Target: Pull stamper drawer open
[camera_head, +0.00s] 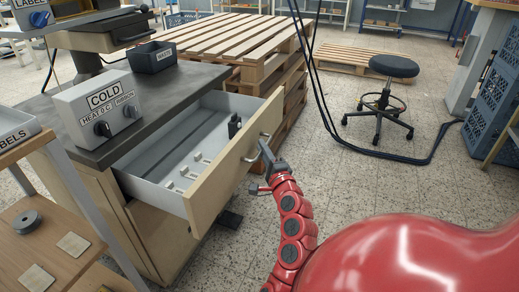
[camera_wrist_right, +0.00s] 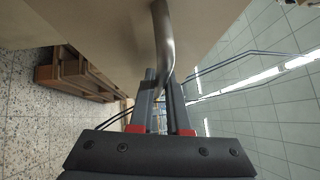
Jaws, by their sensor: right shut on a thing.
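The stamper drawer (camera_head: 205,190) stands far out of the workbench in the head view, its wooden front facing right. Small pale pieces and a dark item lie inside it. My right gripper (camera_head: 265,158) is at the metal bar handle (camera_head: 258,146) on the drawer front. In the right wrist view the fingers (camera_wrist_right: 163,95) are closed around the curved handle (camera_wrist_right: 163,40), close to the wooden front (camera_wrist_right: 105,25). My left gripper is not in view.
Stacked pallets (camera_head: 225,38) stand behind the drawer. A black stool (camera_head: 393,67) and hanging cables are to the right. The floor between is clear.

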